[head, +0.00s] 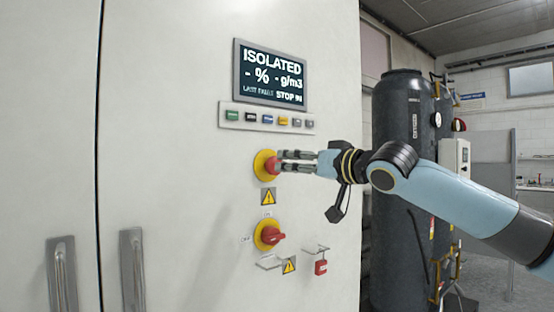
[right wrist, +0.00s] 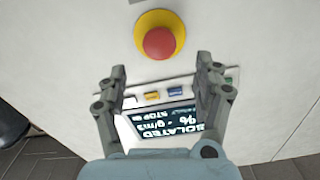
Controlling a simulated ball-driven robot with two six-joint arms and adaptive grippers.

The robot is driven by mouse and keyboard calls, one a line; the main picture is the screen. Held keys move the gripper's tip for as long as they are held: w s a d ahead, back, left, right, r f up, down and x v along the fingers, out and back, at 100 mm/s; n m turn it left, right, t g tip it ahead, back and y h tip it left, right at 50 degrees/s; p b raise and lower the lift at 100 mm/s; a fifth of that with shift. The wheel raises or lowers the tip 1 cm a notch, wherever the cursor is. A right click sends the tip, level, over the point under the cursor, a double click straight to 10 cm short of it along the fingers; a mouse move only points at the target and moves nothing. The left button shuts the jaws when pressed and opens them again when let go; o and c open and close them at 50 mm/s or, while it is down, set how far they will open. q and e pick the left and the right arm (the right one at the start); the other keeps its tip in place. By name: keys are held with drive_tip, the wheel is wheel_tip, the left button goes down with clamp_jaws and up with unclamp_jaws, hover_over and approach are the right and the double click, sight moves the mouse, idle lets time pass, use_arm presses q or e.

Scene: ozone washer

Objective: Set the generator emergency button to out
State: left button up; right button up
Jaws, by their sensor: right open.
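The generator emergency button (head: 271,166) is a red mushroom head on a round yellow base, on the pale cabinet front. In the right wrist view the red button (right wrist: 159,42) shows whole, just beyond the fingertips and between their lines. My right gripper (head: 281,161) reaches in from the right, with its fingertips at the button in the head view. In the right wrist view my right gripper (right wrist: 161,78) is open, with nothing between its fingers. I cannot tell whether the fingers touch the button or whether it is pressed in. My left gripper does not show.
A display (head: 271,73) reading ISOLATED and a row of small buttons (head: 266,118) sit above. A red rotary switch (head: 271,236) on yellow and a red padlock (head: 321,267) are below. Door handles (head: 132,270) stand out at left. A dark tank (head: 402,130) stands at right.

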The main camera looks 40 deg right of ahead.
sight(272, 165)
drive_tip(key=w, duration=0.2)
drive_tip(key=w+p, duration=0.1)
drive_tip(key=w, duration=0.5)
drive_tip(key=shift+a+p, duration=0.3)
drive_tip(key=shift+p, duration=0.05)
drive_tip(key=shift+s, duration=0.1)
clamp_jaws()
